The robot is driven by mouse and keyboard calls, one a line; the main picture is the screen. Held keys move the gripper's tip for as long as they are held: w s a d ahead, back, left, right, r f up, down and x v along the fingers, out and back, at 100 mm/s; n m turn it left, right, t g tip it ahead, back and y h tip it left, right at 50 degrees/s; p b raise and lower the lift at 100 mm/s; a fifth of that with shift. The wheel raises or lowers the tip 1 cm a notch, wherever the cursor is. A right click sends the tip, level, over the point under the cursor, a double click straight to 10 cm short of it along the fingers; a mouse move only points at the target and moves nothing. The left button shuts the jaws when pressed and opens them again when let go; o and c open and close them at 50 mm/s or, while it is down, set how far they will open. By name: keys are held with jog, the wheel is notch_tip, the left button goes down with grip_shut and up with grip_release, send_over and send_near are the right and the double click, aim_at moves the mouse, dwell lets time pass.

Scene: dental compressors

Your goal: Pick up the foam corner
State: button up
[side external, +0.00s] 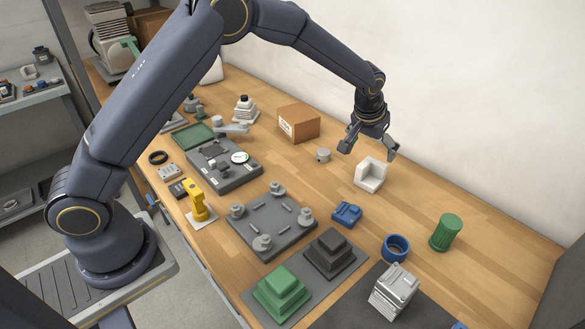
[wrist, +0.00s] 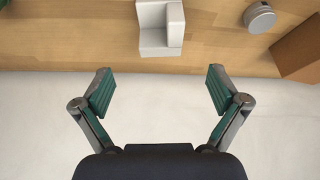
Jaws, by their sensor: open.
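The white foam corner (side external: 370,177) sits on the wooden bench towards the wall side, its inner faces showing as a stepped L shape. In the wrist view the foam corner (wrist: 161,28) is at the top middle, partly cut off by the frame's top edge. My gripper (side external: 369,150) hangs above the bench close to the foam corner, apart from it. In the wrist view my gripper (wrist: 160,90) has its two fingers spread wide with nothing between them; the foam corner lies beyond the fingertips.
A grey cylinder (side external: 323,155) and a cardboard box (side external: 299,123) stand left of the foam corner. A blue clamp-like part (side external: 347,214), a blue ring (side external: 396,248) and a green ribbed cylinder (side external: 446,233) are nearer the camera. The white wall (side external: 480,120) rises behind the bench.

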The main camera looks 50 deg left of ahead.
aim_at(373, 170)
jog(key=x, duration=1.2)
jog(key=shift+c, duration=0.3)
jog(key=shift+r, duration=0.1)
jog(key=c, duration=0.9)
